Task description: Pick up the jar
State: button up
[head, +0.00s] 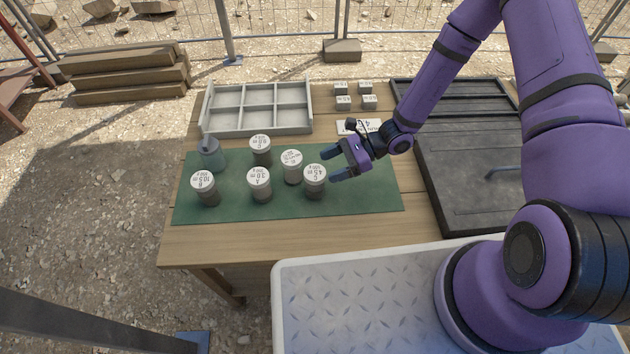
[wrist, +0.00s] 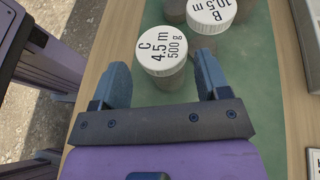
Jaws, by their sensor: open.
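Several grey jars with white, printed lids stand upright on a green mat (head: 380,195). Jar C (head: 315,189), marked 4.5 m and 500 g, is the rightmost. Jar A (head: 260,193), jar B (head: 206,197) and two more jars (head: 261,157) (head: 292,177) stand to its left. My gripper (head: 337,165) is open and empty, just right of jar C and pointing towards it. I see no finger clearly touching a jar.
An empty compartment tray (head: 257,131) lies behind the jars. Small labelled blocks (head: 343,103) and a white card (head: 348,127) sit behind my gripper. A dark case (head: 470,180) covers the table's right. The mat's front strip is clear.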

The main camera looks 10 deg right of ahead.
aim_at(319, 172)
jog(key=shift+x, duration=2.65)
jog(key=shift+f, duration=0.15)
jog(key=c, duration=0.9)
